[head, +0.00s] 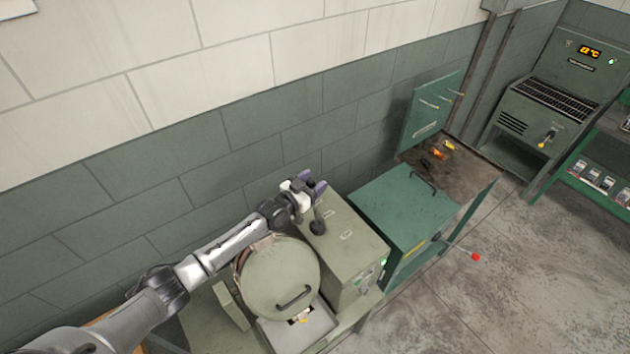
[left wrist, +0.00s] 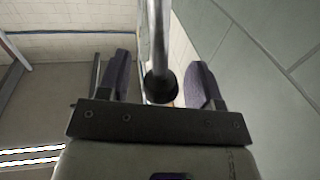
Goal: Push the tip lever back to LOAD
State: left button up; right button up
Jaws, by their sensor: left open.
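A lever with a dark round knob (head: 318,227) stands at the left edge of a grey-green cabinet top. In the left wrist view a metal rod with a black knob (left wrist: 160,88) shows between my fingers, apparently this lever. My left gripper (head: 312,182) is open, with purple-grey fingers, and is close to the lever at its upper end. In the left wrist view the fingers (left wrist: 160,78) stand on both sides of the knob with gaps; contact cannot be told. No LOAD mark is readable. My right gripper is not in view.
A round lidded drum (head: 280,279) stands below my left arm, beside the grey-green cabinet (head: 345,240). A green box (head: 400,215) to the right has a rod with a red knob (head: 476,257). A tiled wall is close behind. The floor at right is clear.

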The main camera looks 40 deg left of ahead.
pick_arm(q)
jog(key=shift+w, duration=0.45)
jog(key=shift+c, duration=0.2)
grip_shut()
